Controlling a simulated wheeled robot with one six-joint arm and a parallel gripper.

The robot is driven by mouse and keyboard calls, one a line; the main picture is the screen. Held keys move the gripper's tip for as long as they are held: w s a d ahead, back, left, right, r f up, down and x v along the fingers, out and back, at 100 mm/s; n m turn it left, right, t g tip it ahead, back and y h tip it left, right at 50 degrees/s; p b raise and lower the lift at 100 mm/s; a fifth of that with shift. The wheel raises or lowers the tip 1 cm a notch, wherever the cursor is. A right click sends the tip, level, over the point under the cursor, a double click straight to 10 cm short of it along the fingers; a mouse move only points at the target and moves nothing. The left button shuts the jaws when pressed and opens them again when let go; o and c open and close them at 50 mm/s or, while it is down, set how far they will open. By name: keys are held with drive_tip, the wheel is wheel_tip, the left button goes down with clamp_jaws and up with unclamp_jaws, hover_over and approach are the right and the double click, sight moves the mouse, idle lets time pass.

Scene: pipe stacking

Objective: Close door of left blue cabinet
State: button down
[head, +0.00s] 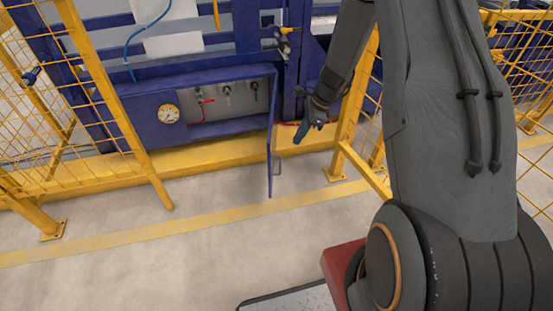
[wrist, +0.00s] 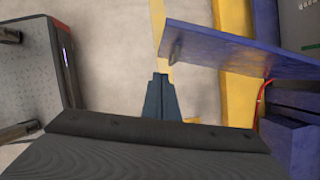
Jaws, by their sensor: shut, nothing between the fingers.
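The blue cabinet (head: 190,133) is set low in the blue frame, and its open interior shows a few valves. Its door (head: 271,150) is hinged at the cabinet's right side and stands wide open, swung out into the room. A small metal handle (head: 278,166) is on the door's right-hand face. My gripper (head: 304,147) is shut and empty, just right of the door, on the handle side. In the wrist view my gripper (wrist: 160,79) points up toward the blue door (wrist: 235,50), with its handle (wrist: 176,48) near the door's free edge. A gap shows between fingertips and door.
A round gauge (head: 168,114) sits on the blue panel left of the opening. Yellow mesh fences (head: 125,120) stand left and right, with a post (head: 352,105) close behind my gripper. A yellow base beam (head: 215,150) runs below the cabinet. The grey floor in front is clear.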

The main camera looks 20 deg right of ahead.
drive_tip(key=w+a+f+b, duration=0.1)
drive_tip(key=w+a+f, duration=0.2)
drive_tip(key=a+f, duration=0.4)
drive_tip(key=shift+f+m, duration=0.3)
drive_tip(key=shift+f, duration=1.4)
